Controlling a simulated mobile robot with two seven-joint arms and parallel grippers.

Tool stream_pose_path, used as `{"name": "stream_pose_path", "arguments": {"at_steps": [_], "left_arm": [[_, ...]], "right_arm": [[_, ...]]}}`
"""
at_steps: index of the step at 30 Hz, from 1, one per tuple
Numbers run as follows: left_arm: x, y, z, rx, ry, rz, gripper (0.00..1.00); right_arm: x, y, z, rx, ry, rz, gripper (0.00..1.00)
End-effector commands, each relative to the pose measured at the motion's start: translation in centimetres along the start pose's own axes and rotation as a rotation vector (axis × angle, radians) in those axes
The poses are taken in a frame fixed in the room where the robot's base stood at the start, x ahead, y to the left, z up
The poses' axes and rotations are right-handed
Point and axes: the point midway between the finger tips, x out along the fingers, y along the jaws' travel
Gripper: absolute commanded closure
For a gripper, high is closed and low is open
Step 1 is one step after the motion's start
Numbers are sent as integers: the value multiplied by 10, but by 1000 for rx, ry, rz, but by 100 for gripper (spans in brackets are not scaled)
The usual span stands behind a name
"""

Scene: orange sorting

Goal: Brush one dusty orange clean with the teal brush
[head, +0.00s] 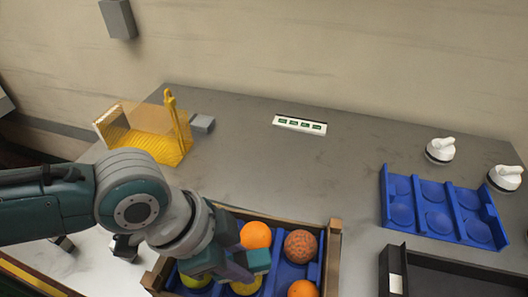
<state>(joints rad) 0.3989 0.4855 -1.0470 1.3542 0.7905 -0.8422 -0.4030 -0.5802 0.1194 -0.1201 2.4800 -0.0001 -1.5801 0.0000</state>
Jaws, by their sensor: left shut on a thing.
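A dusty orange (301,246), brown and speckled, lies in the wooden-rimmed crate (333,260) at the bottom centre. My left gripper (236,268) is low over the crate's left part, left of the dusty orange and apart from it. It is shut on what looks like the teal brush (259,261), a teal block mostly hidden by the gripper. A clean-looking orange (255,235) lies just behind the gripper, and another orange (303,289) is at the front right. A yellow patch under the gripper is too covered to identify. My right gripper is out of view.
A yellow rack with a clear panel (150,140) stands at the back left, beside a small grey block (202,123). A blue tray with empty hollows (440,208), a black tray (450,268) and two white-knobbed pieces (440,150) are at the right.

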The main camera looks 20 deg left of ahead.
Motion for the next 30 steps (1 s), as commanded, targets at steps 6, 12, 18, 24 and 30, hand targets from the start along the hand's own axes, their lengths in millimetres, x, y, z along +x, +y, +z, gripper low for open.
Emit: {"name": "stream_pose_path", "arguments": {"at_steps": [6, 12, 18, 24, 30], "left_arm": [[6, 1, -12, 1, 1, 1, 100], [4, 0, -11, 0, -1, 1, 100], [-1, 0, 0, -1, -2, 1, 100], [-6, 0, 11, -1, -2, 1, 100], [-4, 0, 10, 0, 1, 1, 100]], "right_arm": [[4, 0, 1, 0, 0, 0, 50], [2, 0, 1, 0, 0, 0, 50], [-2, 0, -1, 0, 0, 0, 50], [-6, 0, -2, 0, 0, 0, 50], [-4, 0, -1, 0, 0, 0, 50]]}}
